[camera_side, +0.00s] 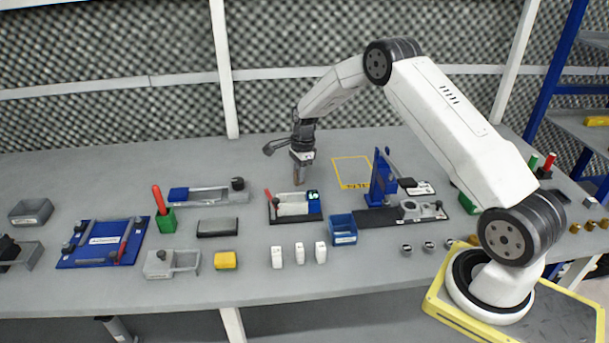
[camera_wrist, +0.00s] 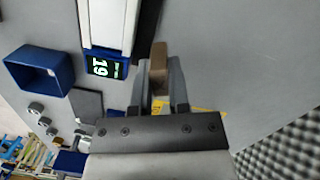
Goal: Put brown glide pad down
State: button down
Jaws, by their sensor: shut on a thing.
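The brown glide pad (camera_wrist: 158,60) is a small brown block between my fingers in the wrist view. My gripper (camera_wrist: 160,78) is shut on it. In the side view my gripper (camera_side: 300,166) points down above the grey table, behind the digital-display device (camera_side: 295,207). The pad shows there as a thin brownish piece at the fingertips (camera_side: 298,178). I cannot tell whether it touches the table. A yellow-outlined square (camera_side: 352,158) marked on the table lies just right of my gripper. Part of its yellow marking shows behind my fingers in the wrist view (camera_wrist: 190,107).
The display device (camera_wrist: 105,67) stands close beside the pad. A blue bin (camera_side: 343,230) stands in front, and a blue upright lever fixture (camera_side: 383,180) stands to the right. A grey-and-blue slide fixture (camera_side: 208,195) lies left. The table behind my gripper is clear.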

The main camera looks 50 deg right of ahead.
jog(key=s+a+r, duration=0.3)
jog(key=s+r, duration=0.4)
jog(key=s, duration=0.4)
jog(key=shift+s+r, duration=0.3)
jog(key=shift+s, duration=0.05)
dwell(0.5)
jog(key=s+a+f+m, duration=0.2)
jog(key=s+f+m, duration=0.2)
jog(key=s, duration=0.3)
jog(key=shift+f+m, duration=0.15)
jog(key=shift+m, duration=0.15)
jog(key=shift+f, duration=0.1)
jog(key=shift+f, duration=2.1)
